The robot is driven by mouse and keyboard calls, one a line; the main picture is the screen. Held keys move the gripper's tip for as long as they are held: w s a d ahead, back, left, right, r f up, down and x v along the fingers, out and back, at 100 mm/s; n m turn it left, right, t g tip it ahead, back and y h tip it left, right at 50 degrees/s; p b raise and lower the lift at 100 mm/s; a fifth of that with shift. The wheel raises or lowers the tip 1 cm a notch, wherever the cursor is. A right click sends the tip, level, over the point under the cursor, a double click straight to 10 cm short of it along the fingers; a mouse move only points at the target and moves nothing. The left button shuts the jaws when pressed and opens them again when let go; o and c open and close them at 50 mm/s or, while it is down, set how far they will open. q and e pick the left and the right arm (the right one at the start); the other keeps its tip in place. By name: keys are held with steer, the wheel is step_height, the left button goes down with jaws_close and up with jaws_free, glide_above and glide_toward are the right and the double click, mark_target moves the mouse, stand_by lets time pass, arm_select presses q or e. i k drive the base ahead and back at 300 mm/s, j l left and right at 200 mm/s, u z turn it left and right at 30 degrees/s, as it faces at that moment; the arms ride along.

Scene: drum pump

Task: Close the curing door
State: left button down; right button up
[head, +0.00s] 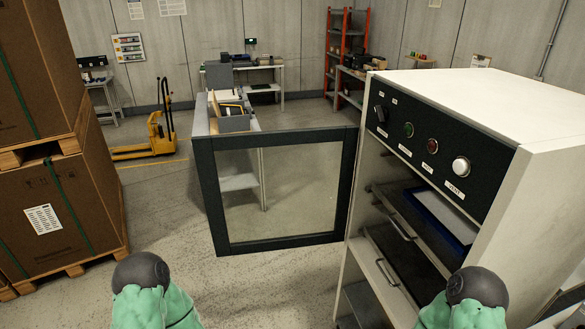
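The curing door (278,243) is a dark-framed glass panel. It stands wide open, swung out to the left from the front left edge of the white curing cabinet (480,105). The floor shows through its glass. The cabinet's front is open below the control panel, with shelves and a blue-edged tray (440,214) inside. Green and dark parts of my two arms show at the bottom edge, one left of the door and one in front of the cabinet. Neither of my grippers is in view.
Stacked cardboard boxes (75,205) on pallets stand at the left. A yellow pallet jack (160,135), workbenches and an orange shelf rack (335,45) are at the back. The floor before the door is clear.

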mark_target(205, 147)
steer(key=i+j+z, duration=0.15)
steer(key=j, duration=0.2)
steer(key=i+j+z, duration=0.15)
steer(key=j, duration=0.2)
steer(key=i+j+z, duration=0.15)
steer(key=j, duration=0.2)
steer(key=i+j+z, duration=0.15)
steer(key=j, duration=0.25)
steer(key=i+j+z, duration=0.15)
steer(key=j, duration=0.25)
steer(key=j+z, duration=0.15)
steer(key=j, duration=0.25)
steer(key=i, duration=0.05)
